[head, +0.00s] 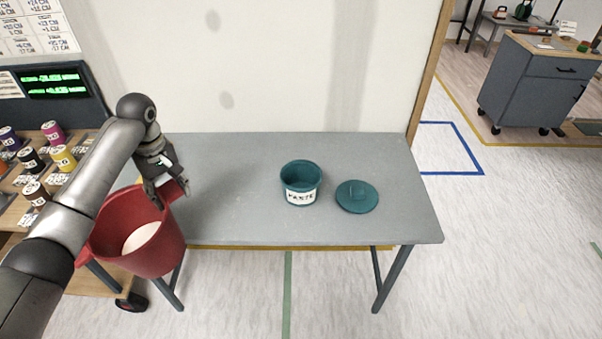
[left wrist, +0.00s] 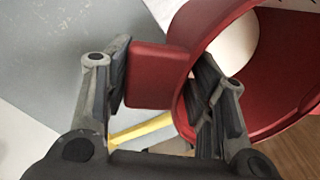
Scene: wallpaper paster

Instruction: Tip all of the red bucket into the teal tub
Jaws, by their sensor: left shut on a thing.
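The red bucket (head: 151,250) is at the left end of the grey table, in front of its left edge, with pale contents (head: 141,237) inside. My left gripper (head: 170,196) is shut on the bucket's rim-side tab; in the left wrist view the red tab (left wrist: 158,76) sits between the two fingers. The bucket's rim and wall also show there (left wrist: 270,105). The teal tub (head: 300,186) stands upright and open on the table, right of the bucket, with a paper label on its front. My right gripper is not in view.
The grey table (head: 240,215) is bare between bucket and tub. A teal lid (head: 357,196) lies just right of the tub. A wooden cart with several small paint cans (head: 63,158) stands at the left. A wall rises behind the table.

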